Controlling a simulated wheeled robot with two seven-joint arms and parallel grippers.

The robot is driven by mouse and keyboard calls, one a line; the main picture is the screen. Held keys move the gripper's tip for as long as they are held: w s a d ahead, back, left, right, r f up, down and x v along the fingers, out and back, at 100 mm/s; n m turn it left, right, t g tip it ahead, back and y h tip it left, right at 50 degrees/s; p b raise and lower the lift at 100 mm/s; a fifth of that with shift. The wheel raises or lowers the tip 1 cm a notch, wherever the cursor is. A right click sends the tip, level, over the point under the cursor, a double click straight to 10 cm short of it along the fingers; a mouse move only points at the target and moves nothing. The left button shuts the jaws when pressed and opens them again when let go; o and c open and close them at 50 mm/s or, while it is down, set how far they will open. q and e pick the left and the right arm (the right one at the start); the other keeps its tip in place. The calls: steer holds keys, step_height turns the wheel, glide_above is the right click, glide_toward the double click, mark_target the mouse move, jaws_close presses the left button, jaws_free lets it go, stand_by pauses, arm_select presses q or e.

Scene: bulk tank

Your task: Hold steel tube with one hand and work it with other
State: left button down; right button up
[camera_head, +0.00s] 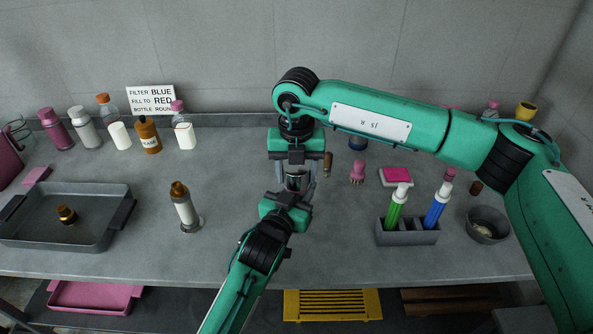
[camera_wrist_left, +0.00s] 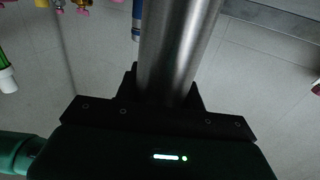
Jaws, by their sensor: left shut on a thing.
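The steel tube (camera_head: 295,182) stands out little in the head view, between my two grippers near the middle of the table. In the left wrist view the steel tube (camera_wrist_left: 178,45) is a large shiny grey cylinder rising from between the jaws. My left gripper (camera_head: 290,196) comes up from the front and is shut on the tube. My right gripper (camera_head: 296,172) points down from above, just over the tube's upper end. Its fingers lie on either side of the tube's top; whether they touch it is hidden.
A grey tray (camera_head: 97,241) with a dark-and-gold part is at left. A capped cylinder (camera_head: 184,210) stands left of my grippers. A grey rack (camera_head: 408,236) with green and blue bottles and a bowl (camera_head: 487,225) are at right. Several bottles line the back left, near a sign (camera_head: 151,99).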

steer(key=n, duration=0.6)
steer(key=shift+d+n, duration=0.1)
steer(key=shift+n, duration=0.2)
steer(key=o, duration=1)
steer(key=shift+o, duration=0.3)
steer(key=shift+s+a, duration=0.1)
steer(key=shift+a, duration=0.1)
steer(key=shift+r, duration=0.1)
step_height(320, 180, up, 4)
steer(key=shift+r, duration=0.25)
steer(key=shift+c, duration=0.4)
steer(key=shift+d+r+m, duration=0.15)
steer(key=shift+r+m, duration=0.75)
steer(key=shift+r, duration=0.65)
steer(key=shift+f, duration=3.9)
